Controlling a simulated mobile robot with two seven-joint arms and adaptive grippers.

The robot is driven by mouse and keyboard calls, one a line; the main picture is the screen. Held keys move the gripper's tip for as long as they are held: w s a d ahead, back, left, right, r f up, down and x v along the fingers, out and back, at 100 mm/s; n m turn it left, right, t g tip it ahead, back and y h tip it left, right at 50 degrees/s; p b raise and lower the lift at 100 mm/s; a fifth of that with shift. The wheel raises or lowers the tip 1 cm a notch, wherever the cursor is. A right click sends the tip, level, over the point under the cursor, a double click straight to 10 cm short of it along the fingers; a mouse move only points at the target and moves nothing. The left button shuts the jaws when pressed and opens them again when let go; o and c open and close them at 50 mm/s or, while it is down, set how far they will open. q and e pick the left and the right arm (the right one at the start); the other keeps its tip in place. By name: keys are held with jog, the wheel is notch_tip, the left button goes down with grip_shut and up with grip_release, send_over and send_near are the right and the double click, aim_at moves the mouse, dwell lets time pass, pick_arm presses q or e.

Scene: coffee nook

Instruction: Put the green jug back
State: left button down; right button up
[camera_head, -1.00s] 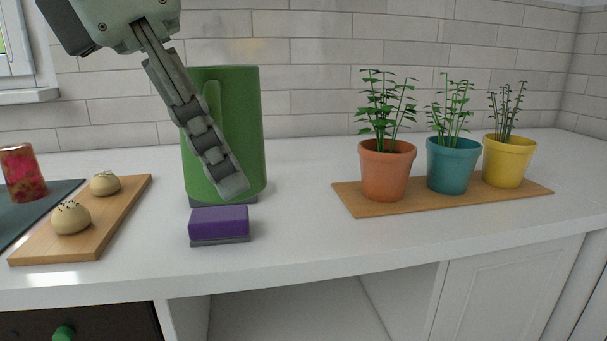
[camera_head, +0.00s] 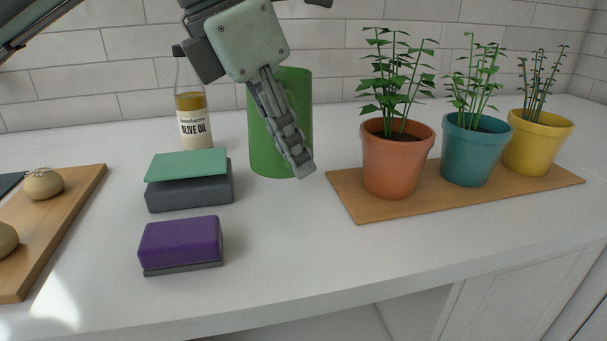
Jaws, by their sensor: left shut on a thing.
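The green jug (camera_head: 265,150) is upright at the counter's middle, behind my left gripper and left of the plant board. My left gripper (camera_head: 300,165) comes down in front of the jug and is shut on it. The gripper hides part of the jug's front and its handle. I cannot tell whether the jug's base touches the counter. My right gripper is not in view.
A grey block with a green top (camera_head: 188,180) and a purple sponge (camera_head: 181,243) lie left of the jug. An olive oil bottle (camera_head: 194,115) stands behind. A wooden board (camera_head: 350,205) with an orange pot (camera_head: 393,163), a teal pot (camera_head: 473,152) and a yellow pot (camera_head: 538,145) is at right.

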pick_arm(q)
jog(key=x, duration=0.5)
jog(key=shift+w+a+f+p, duration=0.2)
jog(key=shift+w+a+p, duration=0.05)
jog(key=shift+a+p, duration=0.1)
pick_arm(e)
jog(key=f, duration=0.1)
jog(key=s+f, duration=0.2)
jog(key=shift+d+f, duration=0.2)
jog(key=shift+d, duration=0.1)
pick_arm(q)
jog(key=shift+f, duration=0.1)
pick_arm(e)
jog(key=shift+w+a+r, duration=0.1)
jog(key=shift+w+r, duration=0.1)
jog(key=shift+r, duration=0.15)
pick_arm(q)
jog(key=c, duration=1.6)
grip_release()
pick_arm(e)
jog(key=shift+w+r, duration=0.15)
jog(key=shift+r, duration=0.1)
